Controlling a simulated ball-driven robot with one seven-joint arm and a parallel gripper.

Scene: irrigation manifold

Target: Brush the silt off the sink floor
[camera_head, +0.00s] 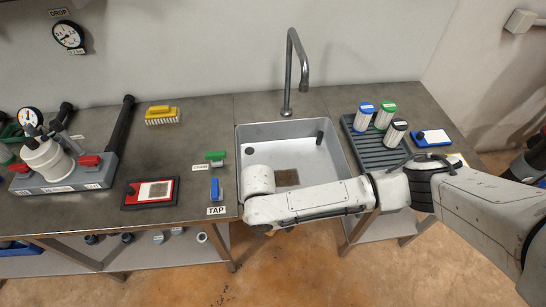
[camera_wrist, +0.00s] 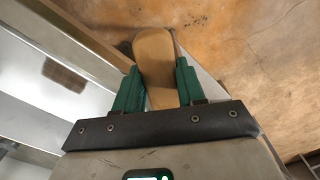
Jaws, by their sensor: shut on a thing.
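The steel sink (camera_head: 243,140) is set in the counter, and part of it shows at the left of the wrist view (camera_wrist: 25,75). A brown silt patch (camera_head: 287,178) lies on its floor, partly beside my arm, and also shows in the wrist view (camera_wrist: 64,75). In the wrist view my gripper (camera_wrist: 157,82) has its green fingers shut on a tan, rounded wooden-looking piece (camera_wrist: 154,55). Its underside is hidden, so I cannot tell whether it has bristles. It appears beside the sink, towards the counter's front edge. In the head view my arm hides the gripper.
A yellow brush (camera_head: 161,115) lies on the counter at the back left. A tall faucet (camera_head: 288,70) stands behind the sink, and a dark post (camera_head: 320,138) is inside it. A grey rack (camera_head: 374,148) with lidded jars is to the right. A blue tap handle (camera_head: 215,189) is to the left.

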